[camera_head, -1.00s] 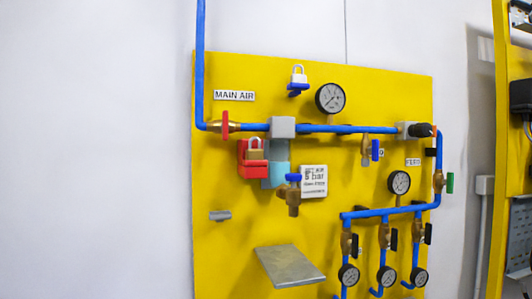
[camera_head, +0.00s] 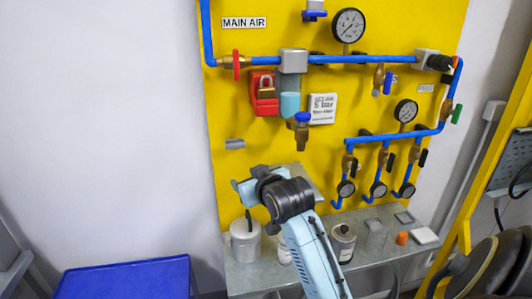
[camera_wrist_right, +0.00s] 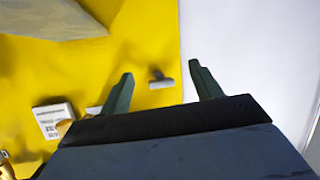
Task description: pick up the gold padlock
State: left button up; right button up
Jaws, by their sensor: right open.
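The gold padlock (camera_head: 266,92) has a pale shackle and sits upright in a red holder (camera_head: 264,106) on the yellow board, below the main air pipe. My right gripper (camera_head: 242,188) is in front of the lower left of the board, below the padlock and apart from it. In the right wrist view its two fingers (camera_wrist_right: 161,73) are spread with nothing held between them. I cannot make out the padlock in that view. My left gripper is not in view.
A grey peg (camera_head: 235,143) juts from the board and shows beyond the fingers in the wrist view (camera_wrist_right: 160,80). A teal cylinder (camera_head: 289,104) and a brass valve (camera_head: 302,135) are right of the padlock. A grey bench (camera_head: 375,253) holds a metal pot (camera_head: 245,240) and jars.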

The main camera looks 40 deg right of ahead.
aim_at(267, 84)
jog(key=s+d+r+m+t+h+p, duration=0.1)
jog(key=s+d+r+t+h, duration=0.15)
jog(key=r, duration=0.75)
jog(key=s+d+r+m+t+h+p, duration=0.1)
jog(key=s+d+r+m, duration=0.15)
jog(key=r, duration=0.85)
jog(key=shift+n, duration=0.35)
jog(key=p+x, duration=0.1)
jog(key=x, duration=0.6)
jog(key=shift+w+a+p, duration=0.1)
jog(key=shift+w+p, duration=0.2)
jog(key=shift+p, duration=0.05)
jog(key=p+x, duration=0.1)
jog(key=x, duration=0.3)
jog(key=shift+w+f+p, duration=0.1)
jog(key=shift+p, duration=0.25)
jog(key=shift+w+d+f, duration=0.1)
jog(key=shift+w+d, duration=0.3)
jog(key=shift+w, duration=0.1)
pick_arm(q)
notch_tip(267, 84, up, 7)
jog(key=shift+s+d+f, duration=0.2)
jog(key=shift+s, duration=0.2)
pick_arm(e)
jog(key=shift+c, duration=0.3)
jog(key=c, duration=1.1)
